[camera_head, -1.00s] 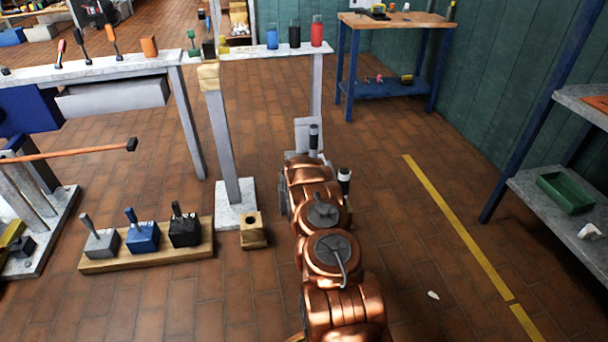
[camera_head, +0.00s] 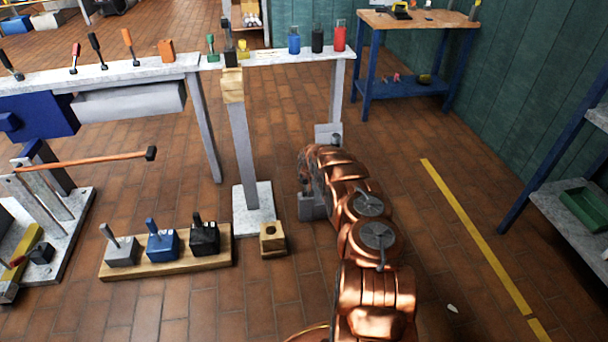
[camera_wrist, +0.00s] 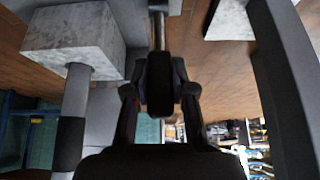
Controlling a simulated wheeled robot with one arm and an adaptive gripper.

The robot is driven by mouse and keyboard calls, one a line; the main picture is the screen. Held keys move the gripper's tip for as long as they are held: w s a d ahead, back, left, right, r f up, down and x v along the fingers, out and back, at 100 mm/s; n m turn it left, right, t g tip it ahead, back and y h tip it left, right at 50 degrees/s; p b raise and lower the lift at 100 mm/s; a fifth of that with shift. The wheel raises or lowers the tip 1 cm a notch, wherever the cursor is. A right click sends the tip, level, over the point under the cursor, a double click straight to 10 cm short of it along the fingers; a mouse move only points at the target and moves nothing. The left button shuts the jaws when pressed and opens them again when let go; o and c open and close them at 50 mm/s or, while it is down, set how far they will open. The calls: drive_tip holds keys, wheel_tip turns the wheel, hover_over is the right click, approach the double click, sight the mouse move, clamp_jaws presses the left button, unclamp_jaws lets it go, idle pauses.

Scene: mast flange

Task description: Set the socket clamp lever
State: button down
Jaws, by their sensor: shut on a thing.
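In the wrist view my gripper (camera_wrist: 160,98) is shut on the dark grip of a lever (camera_wrist: 160,80). A bright metal shaft (camera_wrist: 158,22) runs from this grip toward the top of the picture. A second handle, a pale rod with a black grip (camera_wrist: 70,143), stands apart to the left below a pale grey block (camera_wrist: 75,38). In the head view my copper arm hides the gripper and the held lever. A dark knob (camera_head: 337,140) shows just beyond the arm, before a pale upright plate (camera_head: 324,129). I cannot tell which lever is the socket clamp's.
A wooden board (camera_head: 112,272) with grey, blue and black lever boxes lies on the floor at left. A holed wooden block (camera_head: 272,239) sits by the post's pale base (camera_head: 254,212). A grey box (camera_head: 312,206) stands close beside my arm. Floor right of my arm is mostly clear.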

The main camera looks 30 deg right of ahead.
drive_tip(key=shift+w, duration=0.1)
idle(0.4)
drive_tip(key=c, duration=1)
unclamp_jaws()
drive_tip(key=shift+o, duration=0.2)
